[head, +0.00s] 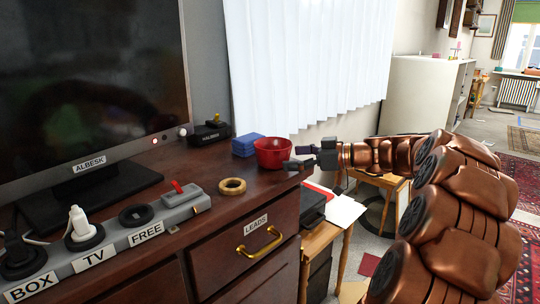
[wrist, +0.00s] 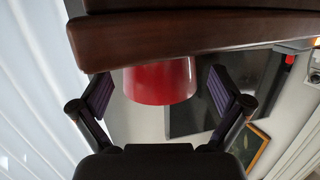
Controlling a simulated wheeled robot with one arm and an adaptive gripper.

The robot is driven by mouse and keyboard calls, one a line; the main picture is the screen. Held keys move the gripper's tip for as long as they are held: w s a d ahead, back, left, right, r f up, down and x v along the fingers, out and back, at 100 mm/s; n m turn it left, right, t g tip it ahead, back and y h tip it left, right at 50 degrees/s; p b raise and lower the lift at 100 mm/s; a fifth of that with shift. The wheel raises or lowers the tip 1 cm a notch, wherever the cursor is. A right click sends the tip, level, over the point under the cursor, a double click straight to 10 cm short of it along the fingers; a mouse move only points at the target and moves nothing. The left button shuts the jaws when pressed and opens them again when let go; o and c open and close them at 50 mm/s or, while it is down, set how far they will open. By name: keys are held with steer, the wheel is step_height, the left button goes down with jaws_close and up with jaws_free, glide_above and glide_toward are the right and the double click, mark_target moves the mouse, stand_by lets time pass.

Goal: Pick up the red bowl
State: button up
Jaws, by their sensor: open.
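The red bowl (head: 271,155) sits upright on the dark wooden cabinet top, near its right end. My gripper (head: 299,157) reaches in from the right, with its fingertips close beside the bowl. In the wrist view the red bowl (wrist: 160,84) shows between the two spread fingers of my gripper (wrist: 160,82), partly cut off by the wood. I see a gap between each finger and the bowl there. The gripper is open and holds nothing.
A blue block (head: 247,145) stands just left of the bowl. A brass-coloured ring (head: 232,190), a power strip (head: 130,232) and a television (head: 90,90) are on the cabinet (head: 205,170). White curtains (head: 305,65) hang behind. A small wooden stool (head: 385,182) stands beyond my arm.

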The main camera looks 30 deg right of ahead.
mark_target(272, 156)
steer(key=x, duration=0.4)
steer(key=shift+w+a+r+p, duration=0.25)
steer(key=shift+w+r+p, duration=0.05)
steer(key=shift+w, duration=0.1)
steer(key=shift+w+a+f, duration=0.15)
steer(key=shift+w+a, duration=0.2)
steer(key=shift+w, duration=0.15)
steer(key=c, duration=1)
